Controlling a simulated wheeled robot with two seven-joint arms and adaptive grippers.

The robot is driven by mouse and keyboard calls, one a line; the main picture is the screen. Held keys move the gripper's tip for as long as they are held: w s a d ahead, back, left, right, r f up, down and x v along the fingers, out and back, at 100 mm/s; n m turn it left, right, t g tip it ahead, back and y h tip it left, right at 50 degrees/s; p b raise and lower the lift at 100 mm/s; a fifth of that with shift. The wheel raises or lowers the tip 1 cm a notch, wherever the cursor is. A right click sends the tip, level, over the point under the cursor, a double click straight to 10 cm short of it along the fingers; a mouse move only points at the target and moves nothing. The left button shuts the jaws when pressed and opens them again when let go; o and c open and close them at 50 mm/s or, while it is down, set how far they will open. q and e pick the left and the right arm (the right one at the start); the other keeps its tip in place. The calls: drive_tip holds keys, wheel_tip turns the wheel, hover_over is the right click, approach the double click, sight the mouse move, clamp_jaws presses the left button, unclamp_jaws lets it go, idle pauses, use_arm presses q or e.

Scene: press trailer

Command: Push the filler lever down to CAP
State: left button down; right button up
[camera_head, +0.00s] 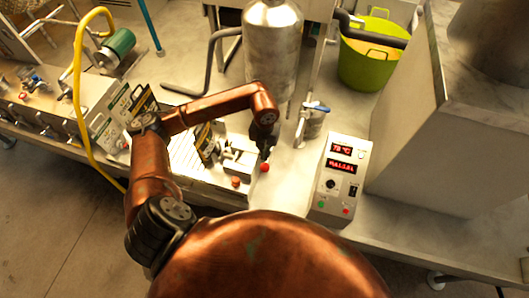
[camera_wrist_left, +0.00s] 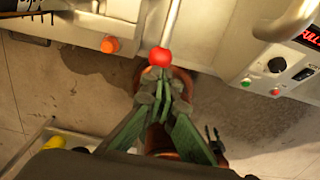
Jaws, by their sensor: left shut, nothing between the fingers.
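The filler lever shows as a metal rod ending in a red ball knob (camera_head: 264,167) at the front edge of the bench filler. In the left wrist view the knob (camera_wrist_left: 160,57) is at the upper middle, with its rod running up out of the picture. My left gripper (camera_wrist_left: 162,84) is shut and empty, its green fingers together just below the knob in that view. I cannot tell whether the fingertips touch it. In the head view the left gripper (camera_head: 266,147) is small and dark, right by the knob. No CAP marking is legible. My right gripper is out of view.
An orange-red button (camera_head: 236,182) is left of the knob. A control box (camera_head: 341,178) with red displays stands to the right. Behind are a metal tank (camera_head: 272,45), a blue-handled valve (camera_head: 316,107) and a green bucket (camera_head: 368,65). A yellow hose (camera_head: 78,80) hangs at left.

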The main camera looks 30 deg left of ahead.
sight(265, 165)
use_arm(q)
drive_tip(key=shift+f+b, duration=0.7)
drive_tip(key=shift+f, duration=1)
drive_tip(key=shift+f+b, duration=0.55)
drive_tip(key=shift+f, duration=0.65)
drive_tip(key=shift+f+b, duration=0.65)
drive_tip(key=shift+f, duration=0.55)
drive_tip(key=shift+w+a+f+b, duration=0.1)
drive_tip(key=shift+w+f+b, duration=0.05)
drive_tip(key=shift+f+b, duration=0.4)
drive_tip(key=shift+w+f+b, duration=0.1)
drive_tip(key=shift+f+b, duration=0.35)
drive_tip(key=shift+f, duration=0.2)
drive_tip(key=shift+w+f+b, duration=0.15)
drive_tip(key=shift+f+b, duration=0.4)
drive_tip(key=shift+w+f+b, duration=0.15)
drive_tip(key=shift+f+b, duration=0.35)
drive_tip(key=shift+f, duration=0.05)
drive_tip(key=shift+r, duration=0.1)
